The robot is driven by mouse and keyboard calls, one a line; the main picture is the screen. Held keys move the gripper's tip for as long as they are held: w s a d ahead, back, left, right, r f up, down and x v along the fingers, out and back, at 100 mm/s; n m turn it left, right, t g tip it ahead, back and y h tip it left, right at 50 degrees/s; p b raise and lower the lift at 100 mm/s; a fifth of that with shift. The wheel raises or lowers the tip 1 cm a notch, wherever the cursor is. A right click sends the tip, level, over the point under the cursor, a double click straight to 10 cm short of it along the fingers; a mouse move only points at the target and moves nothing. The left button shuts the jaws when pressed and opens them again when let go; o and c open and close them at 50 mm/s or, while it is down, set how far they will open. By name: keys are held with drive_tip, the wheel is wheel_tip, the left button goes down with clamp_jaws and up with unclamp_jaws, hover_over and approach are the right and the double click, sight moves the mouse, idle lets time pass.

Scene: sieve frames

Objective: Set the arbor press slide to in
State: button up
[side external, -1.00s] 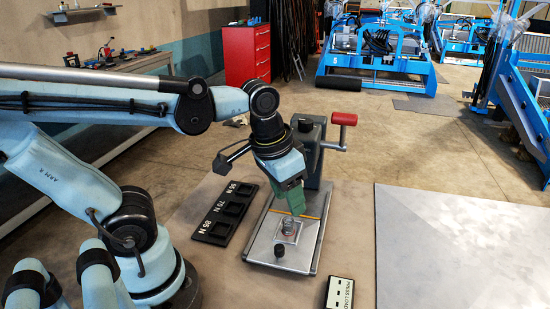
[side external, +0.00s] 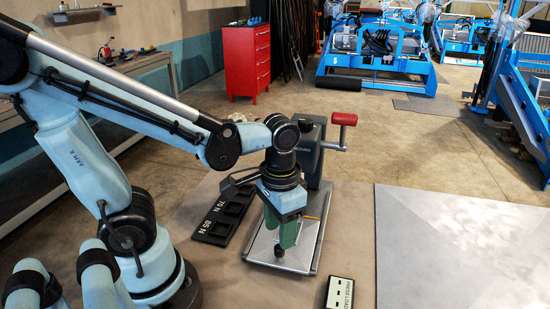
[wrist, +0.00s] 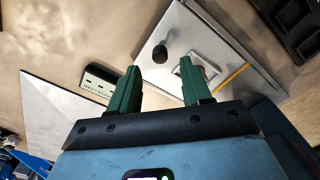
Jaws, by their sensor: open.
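The arbor press (side external: 312,160) stands on the table with a red-handled lever (side external: 344,119) at its upper right. Its pale metal base plate (side external: 310,236) extends toward the camera. In the wrist view the slide, a small light plate (wrist: 188,66) with a black knob (wrist: 160,54), sits on the base plate (wrist: 190,24) beside a yellow line.
A black tray (side external: 215,220) with labelled pockets lies left of the press. A small press load box (side external: 339,293) lies at the front. A grey panel (side external: 460,240) fills the right of the table. Bare table lies between the press and the panel.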

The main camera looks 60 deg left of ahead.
drive_tip(key=shift+f, duration=2.3)
clamp_jaws()
